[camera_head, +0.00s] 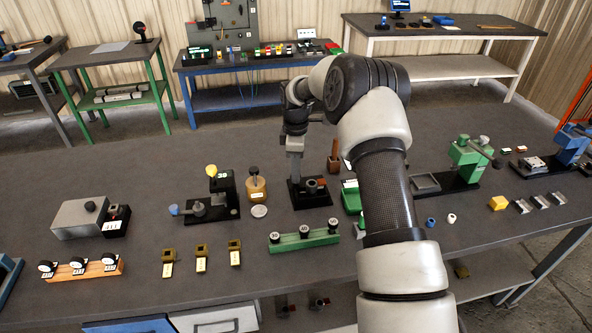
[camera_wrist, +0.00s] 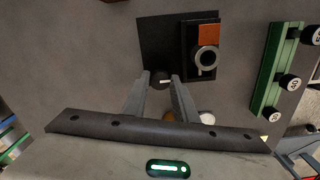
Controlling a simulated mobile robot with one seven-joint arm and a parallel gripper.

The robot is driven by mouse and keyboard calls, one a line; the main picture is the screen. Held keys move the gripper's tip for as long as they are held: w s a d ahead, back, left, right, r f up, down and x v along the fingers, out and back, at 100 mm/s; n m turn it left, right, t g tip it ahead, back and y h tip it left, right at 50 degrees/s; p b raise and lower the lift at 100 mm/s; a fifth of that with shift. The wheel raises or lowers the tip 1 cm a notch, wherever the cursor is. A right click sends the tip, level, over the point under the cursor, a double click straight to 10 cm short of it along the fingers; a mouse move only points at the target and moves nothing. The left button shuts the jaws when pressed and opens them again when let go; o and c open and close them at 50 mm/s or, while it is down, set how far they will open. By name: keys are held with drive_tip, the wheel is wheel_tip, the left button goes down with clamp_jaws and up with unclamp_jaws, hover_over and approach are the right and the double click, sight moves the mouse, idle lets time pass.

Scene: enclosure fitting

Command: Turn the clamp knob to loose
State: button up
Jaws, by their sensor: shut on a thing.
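The clamp fixture has a black base plate (camera_head: 318,203), also in the wrist view (camera_wrist: 160,38), with a dark block carrying an orange-brown piece (camera_wrist: 208,34) and a grey ring (camera_wrist: 206,59). The clamp knob (camera_wrist: 161,80) is small, dark and round with a pale mark, at the plate's near edge in the wrist view. My gripper (camera_wrist: 160,84) is shut on the knob, one finger on each side. The knob's setting cannot be read.
A green rack (camera_head: 303,238) with round numbered weights stands in front of the fixture. A brown upright piece (camera_head: 334,156) stands close behind. Several brass pieces lie at front left.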

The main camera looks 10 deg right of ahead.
drive_tip(key=shift+w+r, duration=0.1)
drive_tip(key=o, duration=0.8)
drive_tip(key=shift+c, duration=0.2)
wheel_tip(320, 180, up, 17)
drive_tip(key=shift+r+p, duration=0.2)
drive_tip(key=shift+p, duration=0.15)
